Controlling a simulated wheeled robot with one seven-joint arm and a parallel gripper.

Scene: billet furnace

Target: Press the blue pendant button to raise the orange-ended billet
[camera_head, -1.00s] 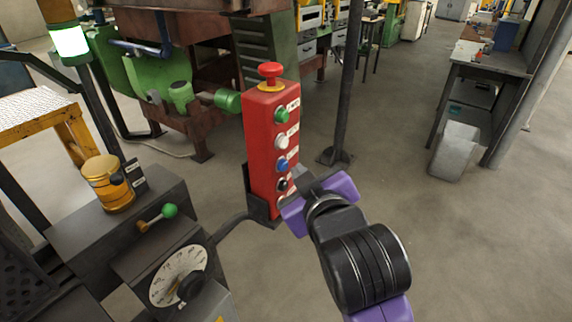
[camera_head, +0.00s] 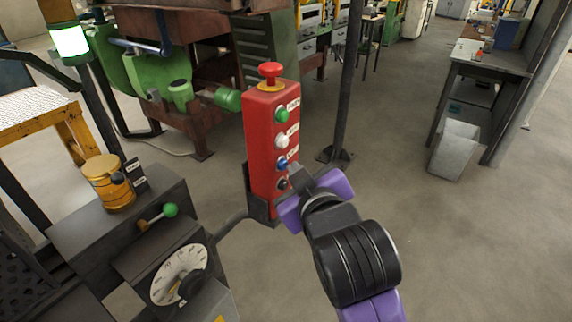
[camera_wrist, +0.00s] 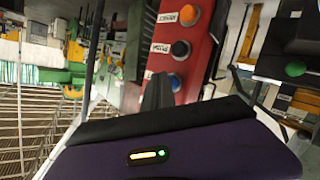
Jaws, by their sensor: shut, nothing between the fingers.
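The red pendant box (camera_head: 259,140) stands upright in a dark holder, with a column of labelled buttons. The blue button (camera_head: 282,163) sits below the white one and above a black one. In the wrist view the blue button (camera_wrist: 175,82) shows just beside the dark fingertips. My gripper (camera_head: 297,174) is shut and empty, its tip close in front of the pendant at about the blue button's height. I cannot tell whether it touches the button. I cannot make out the orange-ended billet in either view.
A red mushroom button (camera_head: 270,70) tops the pendant, with a green button (camera_head: 282,115) and white button (camera_head: 281,141) below. An orange button (camera_wrist: 190,14) shows in the wrist view. A dark console (camera_head: 120,225) with dial and lever stands left.

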